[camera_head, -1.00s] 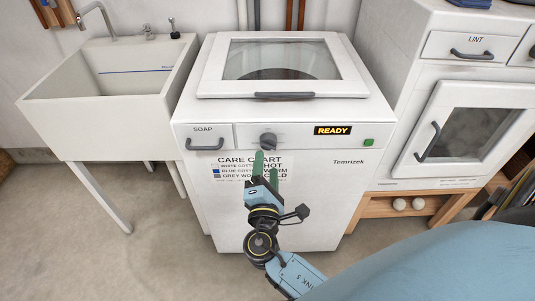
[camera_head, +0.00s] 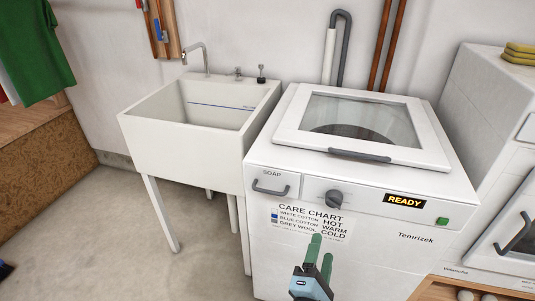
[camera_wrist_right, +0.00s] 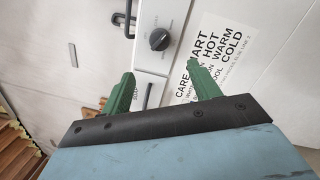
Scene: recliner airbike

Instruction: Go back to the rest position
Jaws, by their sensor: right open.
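My right gripper (camera_head: 319,262) is in front of the white washing machine (camera_head: 270,240), below its dial (camera_head: 334,198) and just under the care chart (camera_head: 305,222). Its two green fingers are apart with nothing between them. In the right wrist view, the open gripper (camera_wrist_right: 163,88) faces the machine's front, with the dial (camera_wrist_right: 159,39) beyond the gap and the care chart (camera_wrist_right: 215,55) by one finger. The fingers look clear of the machine. My left gripper is not in view.
A white sink (camera_head: 180,148) on legs stands left of the machine. A white dryer (camera_head: 480,110) stands at the right, with a wooden shelf (camera_head: 425,291) below it. A green shirt (camera_head: 35,55) hangs at the far left. The floor (camera_head: 120,230) before the sink is clear.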

